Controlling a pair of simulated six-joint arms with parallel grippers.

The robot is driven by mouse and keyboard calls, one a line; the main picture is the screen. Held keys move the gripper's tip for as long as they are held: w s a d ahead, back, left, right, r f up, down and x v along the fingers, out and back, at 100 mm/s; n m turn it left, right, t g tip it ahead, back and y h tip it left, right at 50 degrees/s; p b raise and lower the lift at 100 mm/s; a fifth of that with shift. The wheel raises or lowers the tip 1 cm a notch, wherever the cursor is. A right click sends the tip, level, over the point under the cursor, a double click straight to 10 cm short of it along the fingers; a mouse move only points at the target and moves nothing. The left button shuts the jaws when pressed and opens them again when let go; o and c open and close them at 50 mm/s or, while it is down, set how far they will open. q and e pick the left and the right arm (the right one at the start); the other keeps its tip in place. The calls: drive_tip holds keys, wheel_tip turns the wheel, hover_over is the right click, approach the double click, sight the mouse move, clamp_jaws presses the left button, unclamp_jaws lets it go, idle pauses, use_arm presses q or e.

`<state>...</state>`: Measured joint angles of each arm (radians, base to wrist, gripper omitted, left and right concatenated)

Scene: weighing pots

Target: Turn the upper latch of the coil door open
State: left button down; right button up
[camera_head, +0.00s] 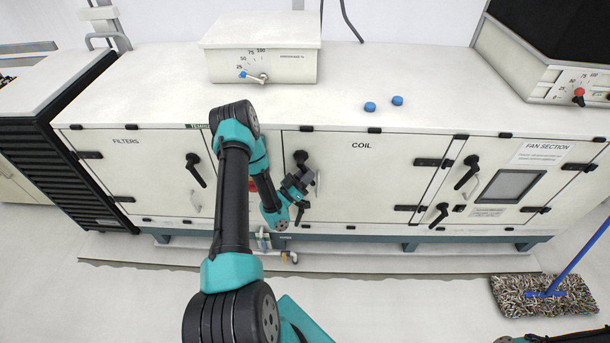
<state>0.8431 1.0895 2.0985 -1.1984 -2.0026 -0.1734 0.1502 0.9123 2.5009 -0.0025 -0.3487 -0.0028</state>
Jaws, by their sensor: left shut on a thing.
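The coil door (375,175) is the wide white panel marked COIL in the middle of the cabinet, and it looks closed. Its black upper latch (300,156) is near the door's top left, with its handle reaching down toward my left gripper. My left gripper (305,178) is at the door's left edge, just below the latch's pivot, and is shut on the upper latch handle. The fingers partly hide the handle's end. The lower latch (300,212) is below the gripper, partly behind it. My right gripper is not in view.
The filters door (140,165) is to the left and the fan section (520,180) to the right, each with black latches. Two blue caps (370,106) lie on the cabinet top near a control box (262,65). A mop (540,296) lies on the floor at right.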

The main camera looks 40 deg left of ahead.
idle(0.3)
use_arm(q)
drive_tip(key=c, duration=1.2)
unclamp_jaws()
drive_tip(key=shift+c, duration=0.2)
drive_tip(key=v, duration=1.7)
drive_tip(key=shift+s, duration=0.15)
drive_tip(key=shift+f, duration=0.1)
drive_tip(key=shift+c, duration=0.3)
